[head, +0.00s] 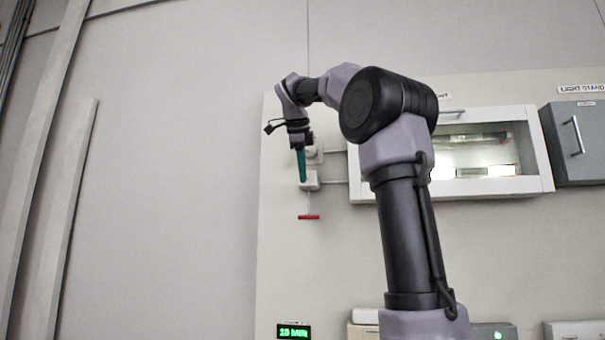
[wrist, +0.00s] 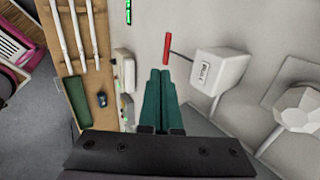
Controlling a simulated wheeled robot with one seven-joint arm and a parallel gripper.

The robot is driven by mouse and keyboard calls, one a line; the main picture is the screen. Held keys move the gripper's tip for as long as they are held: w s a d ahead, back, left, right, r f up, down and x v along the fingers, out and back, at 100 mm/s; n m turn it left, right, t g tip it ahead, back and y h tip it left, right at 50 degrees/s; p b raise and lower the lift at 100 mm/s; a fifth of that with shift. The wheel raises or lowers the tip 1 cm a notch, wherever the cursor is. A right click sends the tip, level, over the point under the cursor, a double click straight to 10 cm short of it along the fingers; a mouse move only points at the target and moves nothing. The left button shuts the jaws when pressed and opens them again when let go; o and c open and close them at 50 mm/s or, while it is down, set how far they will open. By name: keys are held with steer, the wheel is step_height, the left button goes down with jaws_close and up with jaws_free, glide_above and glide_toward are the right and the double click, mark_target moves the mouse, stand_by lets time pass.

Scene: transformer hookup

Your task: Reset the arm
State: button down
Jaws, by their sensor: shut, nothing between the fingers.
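My gripper (head: 302,180) hangs fingers down from my raised, bent arm in the head view, in front of the wall panel. Its two teal fingers are pressed together with nothing between them, as the wrist view also shows (wrist: 160,75). A red handle (head: 308,217) on a thin rod hangs under a small white box (head: 312,182). In the wrist view the red handle (wrist: 167,48) appears just beyond the fingertips, and the labelled white box (wrist: 218,72) is to their right. I cannot tell whether the fingers touch either.
A white cabinet (head: 545,168) with lit contents and a grey cabinet (head: 578,140) hang at the right. A green display (head: 294,331) is low on the panel. A wooden bench (wrist: 92,82) with rods and a green tray (wrist: 75,102) lies below.

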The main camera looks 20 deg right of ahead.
steer(key=shift+s, duration=0.1)
stand_by(0.5)
steer(key=s+a+f+n+y, duration=0.2)
steer(key=s+a+f+n, duration=0.1)
steer(key=s+f+n, duration=0.4)
steer(key=s+a+f+n+t+y, duration=0.1)
steer(key=s+f+n, duration=0.5)
steer(key=f, duration=0.8)
steer(key=s+a+f+n+y, duration=0.2)
steer(key=s+a+f+n, duration=0.3)
steer(key=s+f+n, duration=0.2)
step_height(320, 180, down, 3)
steer(key=shift+s+f+n+t+y, duration=0.2)
steer(key=shift+s+n+t+y, duration=0.15)
steer(key=shift+s, duration=0.6)
steer(key=shift+a, duration=0.1)
